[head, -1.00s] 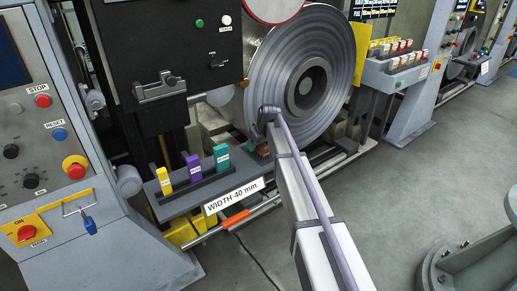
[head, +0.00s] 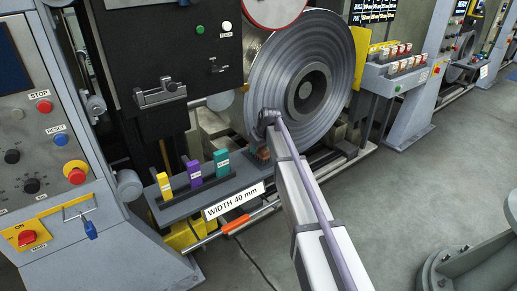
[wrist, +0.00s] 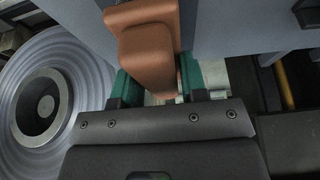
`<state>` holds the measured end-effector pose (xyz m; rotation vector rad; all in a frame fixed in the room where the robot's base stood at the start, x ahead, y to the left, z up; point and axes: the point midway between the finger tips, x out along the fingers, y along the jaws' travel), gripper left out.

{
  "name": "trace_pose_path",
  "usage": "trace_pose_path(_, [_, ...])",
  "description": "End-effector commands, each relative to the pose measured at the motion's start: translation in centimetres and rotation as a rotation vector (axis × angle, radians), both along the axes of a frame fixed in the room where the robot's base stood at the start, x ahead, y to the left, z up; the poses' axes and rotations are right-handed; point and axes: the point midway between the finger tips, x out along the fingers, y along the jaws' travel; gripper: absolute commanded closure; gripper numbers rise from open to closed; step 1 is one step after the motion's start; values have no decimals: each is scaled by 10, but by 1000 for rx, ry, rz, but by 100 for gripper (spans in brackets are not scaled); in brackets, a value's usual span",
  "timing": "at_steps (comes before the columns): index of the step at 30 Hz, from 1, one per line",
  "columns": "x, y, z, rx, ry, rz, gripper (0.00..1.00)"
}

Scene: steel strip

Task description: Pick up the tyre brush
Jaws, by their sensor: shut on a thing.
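The tyre brush (wrist: 148,48) shows in the wrist view as a brown, rounded block; no bristles are visible. My gripper (wrist: 157,82) has its green fingers on either side of the block and is shut on it. In the head view a small brown part of the brush (head: 263,154) shows beside the end of my arm, at the right end of the grey shelf (head: 205,192). My fingers are hidden there behind the arm. I cannot tell whether the brush touches the shelf.
A large steel strip coil (head: 262,98) stands just behind my arm's end. Yellow (head: 165,186), purple (head: 194,173) and teal (head: 222,162) blocks stand on the shelf to the left. A control panel (head: 35,140) is at far left. Open floor (head: 400,185) lies to the right.

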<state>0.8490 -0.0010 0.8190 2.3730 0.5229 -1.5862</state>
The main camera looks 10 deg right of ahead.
Motion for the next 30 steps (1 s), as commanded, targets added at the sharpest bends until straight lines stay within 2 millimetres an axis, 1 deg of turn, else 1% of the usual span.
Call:
trace_pose_path(1, [0, 0, 15, 0, 0, 0, 86])
trace_pose_path(5, [0, 0, 46, 0, 0, 0, 86])
trace_pose_path(9, [0, 0, 83, 0, 0, 0, 86])
trace_pose_path(12, [0, 0, 98, 0, 0, 0, 86])
trace_pose_path(15, [0, 0, 102, 0, 0, 0, 86])
trace_pose_path(21, [0, 0, 99, 0, 0, 0, 86])
trace_pose_path(22, [0, 0, 98, 0, 0, 0, 61])
trace_pose_path(27, [0, 0, 98, 0, 0, 0, 78])
trace_pose_path(30, [1, 0, 100, 1, -3, -2, 79])
